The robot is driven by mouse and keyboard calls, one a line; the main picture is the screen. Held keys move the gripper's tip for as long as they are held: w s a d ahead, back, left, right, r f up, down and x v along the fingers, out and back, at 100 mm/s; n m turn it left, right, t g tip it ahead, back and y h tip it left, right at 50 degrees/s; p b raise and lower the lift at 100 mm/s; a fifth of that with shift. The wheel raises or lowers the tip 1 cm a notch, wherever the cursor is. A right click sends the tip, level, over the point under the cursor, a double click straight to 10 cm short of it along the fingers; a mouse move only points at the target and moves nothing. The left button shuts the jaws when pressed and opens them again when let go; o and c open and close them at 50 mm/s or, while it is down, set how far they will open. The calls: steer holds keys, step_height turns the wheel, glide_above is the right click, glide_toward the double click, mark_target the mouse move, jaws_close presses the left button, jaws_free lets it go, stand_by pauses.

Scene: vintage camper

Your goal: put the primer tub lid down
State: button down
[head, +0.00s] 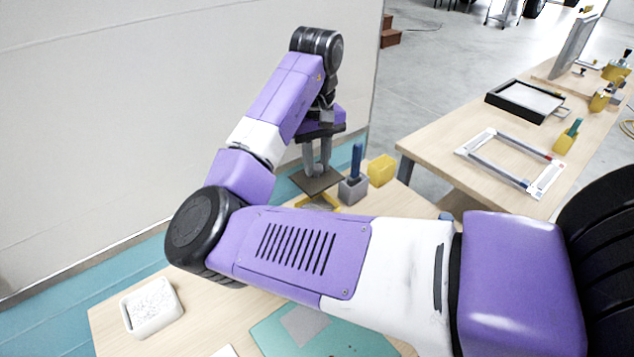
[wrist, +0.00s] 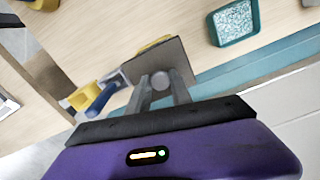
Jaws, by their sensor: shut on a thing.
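The primer tub lid (head: 316,182) is a flat, dark grey-brown square plate with a round knob. My gripper (head: 316,170) is shut on the knob. In the wrist view the lid (wrist: 172,54) lies just beyond the fingertips of my gripper (wrist: 161,88), with the knob between them. A yellow tub (head: 319,203) shows under and in front of the lid in the head view. Only a yellow edge of it (wrist: 153,43) shows past the lid in the wrist view. I cannot tell whether lid and tub touch.
A grey holder (head: 352,191) with a blue-handled tool stands close right of the lid, beside a yellow container (head: 381,170). A white tray (head: 152,306) sits front left. Another bench (head: 484,180) with a frame stands right. The wall (head: 120,120) is behind.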

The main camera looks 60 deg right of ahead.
mark_target(317, 167)
step_height(317, 167, up, 11)
steer(key=s+a+f+m+p, duration=0.2)
steer(key=s+f+p, duration=0.1)
steer(key=s, duration=0.6)
steer(key=s+a+f+m+p, duration=0.2)
steer(key=s+f+p, duration=0.15)
steer(key=s, duration=0.45)
step_height(317, 167, down, 14)
steer(key=shift+d+b, duration=0.1)
steer(key=shift+b, duration=0.65)
steer(key=shift+f, duration=2.2)
steer(key=c, duration=1.1)
jaws_free()
steer(key=shift+f, duration=0.1)
steer(key=shift+c, duration=0.2)
